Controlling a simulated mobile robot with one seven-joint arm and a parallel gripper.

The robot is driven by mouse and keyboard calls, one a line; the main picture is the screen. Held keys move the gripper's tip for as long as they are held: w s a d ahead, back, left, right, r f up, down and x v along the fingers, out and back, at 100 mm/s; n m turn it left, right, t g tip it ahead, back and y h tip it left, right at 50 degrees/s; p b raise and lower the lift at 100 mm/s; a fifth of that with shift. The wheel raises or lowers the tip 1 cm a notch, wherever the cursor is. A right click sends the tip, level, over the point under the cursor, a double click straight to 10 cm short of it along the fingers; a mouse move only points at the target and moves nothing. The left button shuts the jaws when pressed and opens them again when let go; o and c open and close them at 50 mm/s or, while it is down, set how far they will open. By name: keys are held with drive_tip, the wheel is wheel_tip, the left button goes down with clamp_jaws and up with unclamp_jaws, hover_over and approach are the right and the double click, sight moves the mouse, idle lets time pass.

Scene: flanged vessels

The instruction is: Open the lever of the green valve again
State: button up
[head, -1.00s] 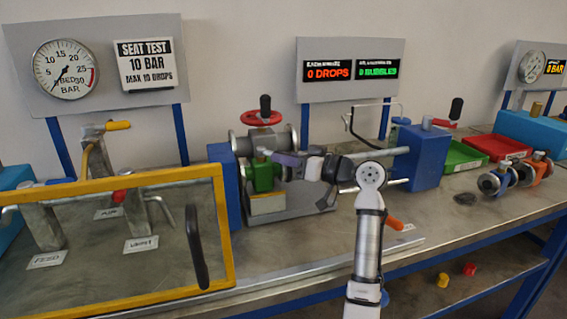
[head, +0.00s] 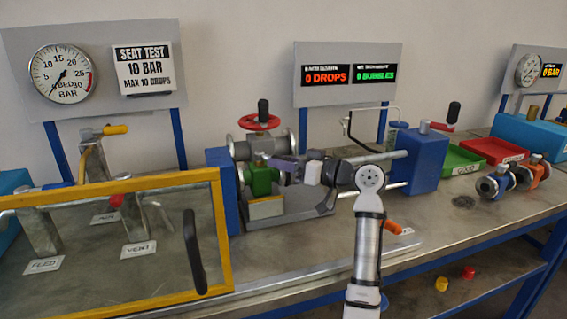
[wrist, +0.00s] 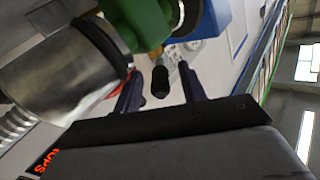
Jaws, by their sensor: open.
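The green valve (head: 262,181) is clamped in the test stand at the centre of the bench, under a grey flanged body. My gripper (head: 285,167) is just right of it, with its purple fingers pointing left at the valve. In the wrist view, the green valve (wrist: 145,18) fills the top. My gripper (wrist: 160,92) is open there, its two fingers apart. A black cylindrical grip (wrist: 160,82) shows between them; I cannot tell if it is the valve's lever or something behind. No contact is visible. The lever is not clearly seen in the head view.
A red handwheel (head: 259,122) with a black knob stands above the valve. A yellow-framed clear guard (head: 226,240) is at front left. Blue blocks (head: 420,160) flank the stand. Green (head: 460,160) and red (head: 495,150) trays lie right.

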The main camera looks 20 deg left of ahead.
drive_tip(key=s+d+b, duration=0.2)
drive_tip(key=d, duration=1.1)
drive_tip(key=shift+s+d+b, duration=0.2)
drive_tip(key=shift+d+b, duration=0.05)
drive_tip(key=shift+b, duration=0.05)
